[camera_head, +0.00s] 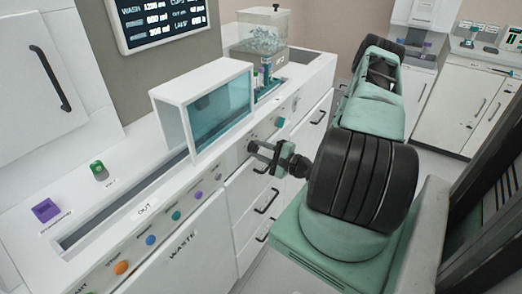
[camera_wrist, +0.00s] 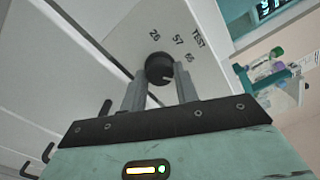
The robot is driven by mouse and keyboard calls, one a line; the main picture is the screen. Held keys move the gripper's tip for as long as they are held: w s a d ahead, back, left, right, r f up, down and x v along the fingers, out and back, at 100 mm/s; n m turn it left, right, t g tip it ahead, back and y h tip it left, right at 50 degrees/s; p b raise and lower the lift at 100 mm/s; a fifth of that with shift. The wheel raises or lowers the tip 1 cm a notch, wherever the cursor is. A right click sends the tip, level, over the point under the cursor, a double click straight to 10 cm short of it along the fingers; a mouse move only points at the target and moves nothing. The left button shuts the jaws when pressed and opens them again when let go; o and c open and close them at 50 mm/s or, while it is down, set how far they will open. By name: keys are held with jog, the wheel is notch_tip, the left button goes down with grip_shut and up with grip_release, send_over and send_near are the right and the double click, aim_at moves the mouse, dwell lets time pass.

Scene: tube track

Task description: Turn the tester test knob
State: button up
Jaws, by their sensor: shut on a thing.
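The test knob (camera_wrist: 160,66) is round and black, on a white panel face in the wrist view. The word TEST and a few number marks are printed near it. A short pale line shows on the knob's face. My gripper (camera_wrist: 160,82) has its two grey fingers on either side of the knob and is shut on it. In the head view my gripper (camera_head: 262,153) reaches the front face of the white bench, below the clear teal-sided tester box (camera_head: 222,108). There the fingers largely hide the knob.
The bench front carries several coloured buttons, including an orange one (camera_head: 121,267) and a purple one (camera_head: 198,195). Drawers with black handles (camera_head: 267,200) lie below my gripper. A purple block (camera_head: 46,209) and a green item (camera_head: 97,168) sit on the top at left.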

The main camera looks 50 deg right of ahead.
jog(key=shift+m, duration=0.7)
jog(key=o, duration=1)
jog(key=s+b, duration=0.1)
jog(key=s, duration=0.4)
jog(key=s+d, duration=0.1)
jog(key=s, duration=0.5)
jog(key=s+b, duration=0.1)
jog(key=s, duration=0.5)
jog(key=shift+s+d+b, duration=0.2)
jog(key=shift+b, duration=0.15)
